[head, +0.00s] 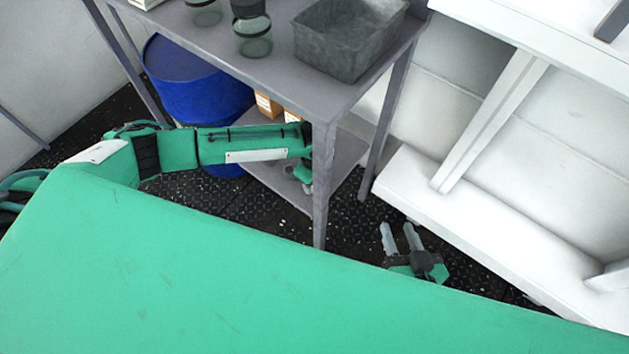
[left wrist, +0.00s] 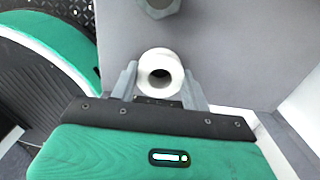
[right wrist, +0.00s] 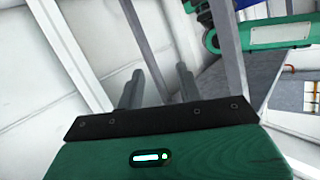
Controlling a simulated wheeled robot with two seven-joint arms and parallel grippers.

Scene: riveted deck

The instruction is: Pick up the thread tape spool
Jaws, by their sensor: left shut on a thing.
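The thread tape spool (left wrist: 147,61) is a small white ring with a dark round hole, seen from its end in the left wrist view. My left gripper (left wrist: 160,77) is shut on it, with one finger on each side. In the head view my left arm reaches under the table's top, and the spool cannot be made out clearly there. I cannot tell whether the spool touches the lower shelf (head: 345,160). My right gripper (head: 401,237) is open and empty, low over the dark floor to the right of the table.
A grey-green faceted thing (left wrist: 158,7) lies just beyond the spool. Small boxes (head: 267,104) stand on the lower shelf. A grey bin (head: 345,65) and glass jars (head: 253,45) stand on the table top. A blue drum (head: 195,85) is behind. Table legs (head: 321,200) flank the shelf.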

